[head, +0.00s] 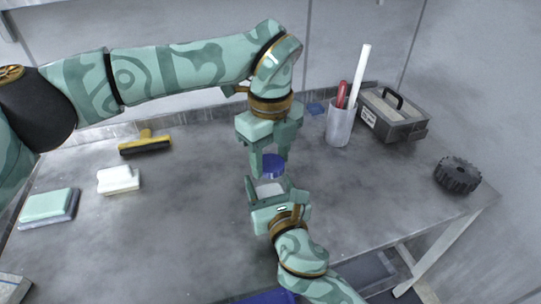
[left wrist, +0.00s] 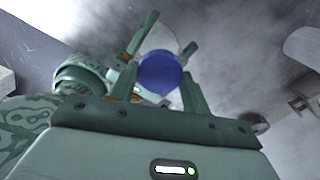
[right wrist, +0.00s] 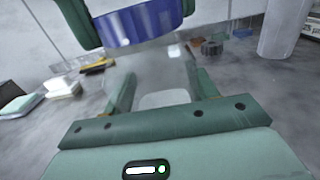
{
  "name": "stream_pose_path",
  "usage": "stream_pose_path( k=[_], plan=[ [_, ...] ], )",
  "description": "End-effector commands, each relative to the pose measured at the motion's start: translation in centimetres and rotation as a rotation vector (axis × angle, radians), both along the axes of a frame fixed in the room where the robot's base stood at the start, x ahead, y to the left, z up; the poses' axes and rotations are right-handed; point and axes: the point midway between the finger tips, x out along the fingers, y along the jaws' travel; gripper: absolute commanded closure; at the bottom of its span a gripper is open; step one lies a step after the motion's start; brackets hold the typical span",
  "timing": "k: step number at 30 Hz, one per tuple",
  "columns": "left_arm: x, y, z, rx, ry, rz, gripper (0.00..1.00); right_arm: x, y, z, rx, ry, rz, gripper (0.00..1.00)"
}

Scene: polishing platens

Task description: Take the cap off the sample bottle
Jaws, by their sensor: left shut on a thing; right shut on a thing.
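The sample bottle (head: 269,188) is a pale, see-through body held upright above the bench. Its blue cap (head: 272,167) is directly at its top; it also shows in the left wrist view (left wrist: 161,73) and the right wrist view (right wrist: 140,23). I see no clear gap between cap and bottle. My left gripper (head: 269,164) reaches down from above and is shut on the cap, one finger on each side. My right gripper (head: 275,190) comes from the front and is shut on the bottle body (right wrist: 152,70). The fingers hide parts of both.
A grey cup (head: 340,124) with a red and a white tool stands beside a grey caddy (head: 393,115). A black toothed wheel (head: 457,175) is at right. A yellow-handled brush (head: 146,143), a white block (head: 118,180) and a green pad (head: 48,204) lie at left. The bench middle is clear.

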Motion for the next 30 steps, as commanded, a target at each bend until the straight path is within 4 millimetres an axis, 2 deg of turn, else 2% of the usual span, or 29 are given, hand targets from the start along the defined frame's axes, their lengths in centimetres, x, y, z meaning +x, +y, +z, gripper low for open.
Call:
stream_pose_path(
  k=[11, 30],
  plan=[
    [0.0, 0.0, 0.2, 0.001, -0.001, -0.001, 0.80, 0.0, -0.1, -0.1, -0.001, 0.002, -0.001, 1.00],
    [0.0, 0.0, 2.2, 0.001, 0.001, -0.001, 0.80, 0.0, -0.1, -0.1, -0.002, 0.002, -0.002, 1.00]
  ],
)
